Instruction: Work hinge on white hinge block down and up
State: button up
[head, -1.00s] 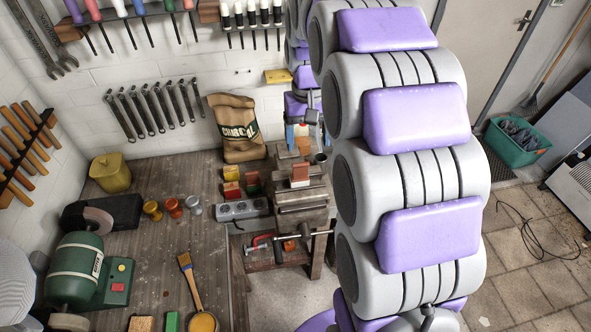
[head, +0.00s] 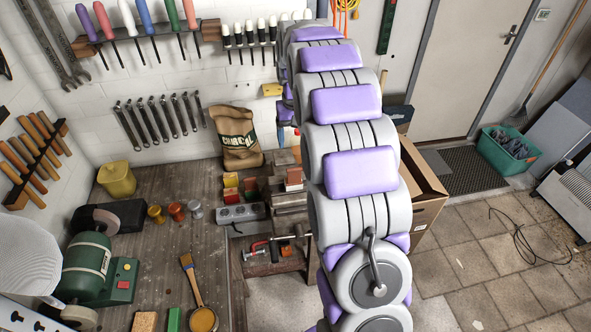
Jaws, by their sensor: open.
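I cannot make out the white hinge block in the head view; my arm covers much of the area around the vise (head: 287,200). A reddish-brown block (head: 293,177) with a pale lower edge sits on top of the vise, just left of my arm. My gripper (head: 282,136) is mostly hidden behind my arm. Only a small blue and purple part of it shows, above the vise and right of the charcoal sack. I see nothing held in that visible part. Whether it touches anything is hidden.
A green bench grinder (head: 85,265) stands at left. A cardboard box (head: 425,195) is right of my arm.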

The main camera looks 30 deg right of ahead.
aim_at(294, 170)
jog(key=f, duration=1.1)
jog(key=shift+a+f, duration=0.35)
jog(key=shift+f, duration=0.05)
jog(key=shift+d+f, duration=0.15)
jog(key=shift+f, duration=0.3)
jog(key=shift+a, duration=0.2)
jog(key=shift+a, duration=0.1)
jog(key=c, duration=0.3)
grip_shut()
